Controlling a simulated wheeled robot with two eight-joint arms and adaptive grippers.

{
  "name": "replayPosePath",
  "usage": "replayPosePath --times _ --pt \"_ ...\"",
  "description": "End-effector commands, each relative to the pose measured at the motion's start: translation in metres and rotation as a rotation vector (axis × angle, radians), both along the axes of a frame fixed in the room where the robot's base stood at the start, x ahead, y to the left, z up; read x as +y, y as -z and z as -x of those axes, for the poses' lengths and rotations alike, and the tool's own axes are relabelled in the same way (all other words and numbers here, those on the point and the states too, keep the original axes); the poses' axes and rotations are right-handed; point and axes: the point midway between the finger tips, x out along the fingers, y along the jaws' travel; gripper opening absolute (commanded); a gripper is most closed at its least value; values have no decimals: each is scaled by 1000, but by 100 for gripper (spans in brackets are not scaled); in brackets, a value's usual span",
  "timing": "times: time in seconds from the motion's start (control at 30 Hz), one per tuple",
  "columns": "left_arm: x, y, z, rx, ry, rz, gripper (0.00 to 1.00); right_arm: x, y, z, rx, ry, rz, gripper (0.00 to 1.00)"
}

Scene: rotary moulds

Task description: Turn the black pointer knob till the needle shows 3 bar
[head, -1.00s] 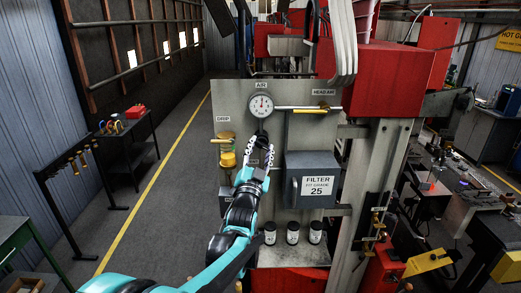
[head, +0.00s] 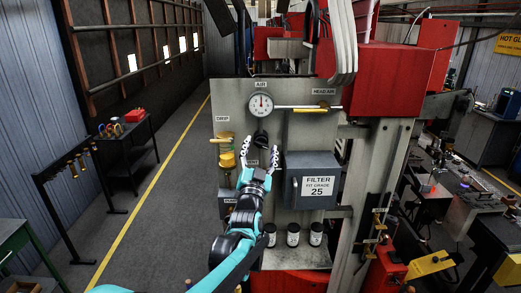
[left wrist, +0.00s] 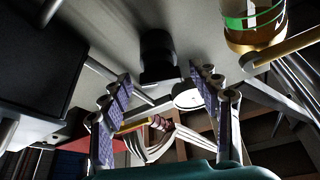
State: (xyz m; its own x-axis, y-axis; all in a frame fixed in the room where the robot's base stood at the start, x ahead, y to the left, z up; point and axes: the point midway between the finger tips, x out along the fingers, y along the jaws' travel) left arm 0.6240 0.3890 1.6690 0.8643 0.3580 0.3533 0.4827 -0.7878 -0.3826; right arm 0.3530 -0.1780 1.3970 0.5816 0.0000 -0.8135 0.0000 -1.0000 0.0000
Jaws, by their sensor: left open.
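The black pointer knob (head: 261,138) is on the grey panel (head: 233,98), below the round white gauge (head: 261,106). The gauge needle seems to point roughly upward, but the dial is too small to read. My left gripper (head: 260,147) is open just below the knob, its two fingers spread to either side. In the left wrist view the knob (left wrist: 158,55) stands beyond the gap between the open fingers (left wrist: 160,80), apart from them, with the gauge (left wrist: 187,99) near it. My right gripper is in neither view.
The filter box (head: 312,182) juts out right of my left gripper. The yellow-capped drip unit (head: 227,158) is close on the left. Several dark jars (head: 293,234) stand on a ledge below. A brass-handled rod (head: 305,107) runs right from the gauge.

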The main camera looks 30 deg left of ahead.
Motion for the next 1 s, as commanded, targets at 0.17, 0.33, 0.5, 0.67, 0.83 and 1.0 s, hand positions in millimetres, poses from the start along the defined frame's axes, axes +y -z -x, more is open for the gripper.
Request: replayPosePath --times 0.17,0.33,0.5,0.67,0.83,1.0 --pt "-6 6 15 0 0 0 62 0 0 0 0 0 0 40" --pt "-20 19 47 0 0 1 62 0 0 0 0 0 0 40" --pt "-32 32 78 0 0 0 62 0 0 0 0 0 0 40" --pt "-40 40 96 0 0 0 62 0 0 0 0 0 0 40" --pt "-43 43 103 0 0 0 62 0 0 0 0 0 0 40" --pt "-43 43 104 0 0 0 62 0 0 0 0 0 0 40"
